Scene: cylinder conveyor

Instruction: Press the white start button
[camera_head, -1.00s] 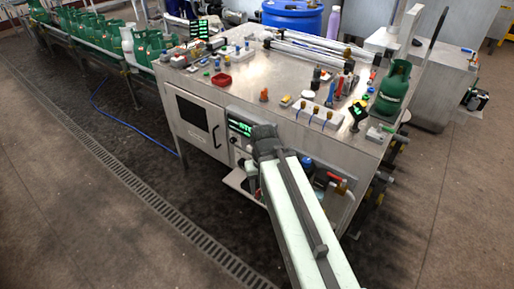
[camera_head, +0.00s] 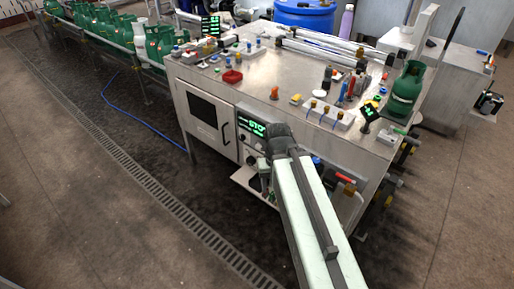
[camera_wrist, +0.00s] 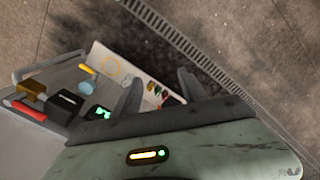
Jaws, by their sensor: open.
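The machine's front panel carries a green-lit display (camera_head: 257,127) with my gripper (camera_head: 266,178) just below and in front of it, pointing down and partly hidden by my wrist. In the wrist view my gripper (camera_wrist: 160,88) is open and empty, its two dark fingers spread. I cannot tell for sure which of these is the white start button. No contact with a button is visible.
A conveyor with several green cylinders (camera_head: 115,33) runs at the back left. A floor grate (camera_head: 150,188) crosses the open floor at left.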

